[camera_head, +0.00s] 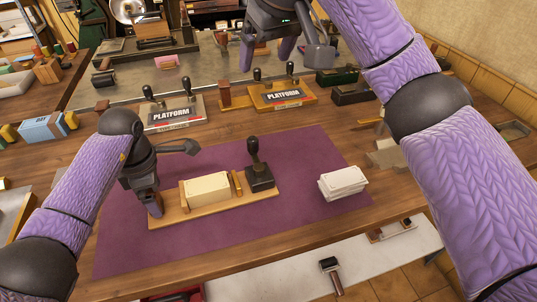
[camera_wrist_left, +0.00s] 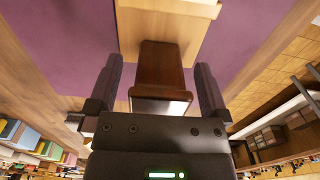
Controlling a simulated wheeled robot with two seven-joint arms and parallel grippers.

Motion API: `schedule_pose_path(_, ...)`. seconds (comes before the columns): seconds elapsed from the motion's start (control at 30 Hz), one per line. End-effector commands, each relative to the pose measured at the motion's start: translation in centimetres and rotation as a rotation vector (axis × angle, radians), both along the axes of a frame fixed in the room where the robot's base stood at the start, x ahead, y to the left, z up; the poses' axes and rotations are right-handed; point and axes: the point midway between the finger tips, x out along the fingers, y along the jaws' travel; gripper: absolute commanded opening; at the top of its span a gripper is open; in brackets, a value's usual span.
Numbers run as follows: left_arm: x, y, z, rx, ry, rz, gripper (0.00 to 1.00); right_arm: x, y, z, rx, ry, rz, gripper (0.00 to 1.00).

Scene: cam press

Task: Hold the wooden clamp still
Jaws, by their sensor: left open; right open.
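The wooden clamp (camera_head: 228,208) lies on a purple mat (camera_head: 130,240). It has a light wooden base, a cream block (camera_head: 207,187) on top and a black upright handle (camera_head: 257,160) at its right end. My left gripper (camera_head: 152,203) is low at the clamp's left end. In the left wrist view its open fingers (camera_wrist_left: 158,80) stand on either side of a dark brown block (camera_wrist_left: 160,70) at the end of the clamp's base (camera_wrist_left: 185,45), with gaps visible. My right gripper (camera_head: 268,52) is open and empty, raised over the far side of the table.
A stack of white cards (camera_head: 342,183) lies on the mat right of the clamp. Two "PLATFORM" stamp boards (camera_head: 172,113) (camera_head: 283,96) stand behind the mat. A blue box (camera_head: 48,127) is at the left. The mat's front part is clear.

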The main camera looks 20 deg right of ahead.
Motion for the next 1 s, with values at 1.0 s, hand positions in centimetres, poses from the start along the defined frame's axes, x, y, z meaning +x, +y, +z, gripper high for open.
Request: schedule_pose_path(1.0, 0.1, 0.0, 5.6, -0.001, -0.003, 0.001, 1.00, -0.3, 0.0, 3.4, 0.000, -0.011, 0.000, 0.85)
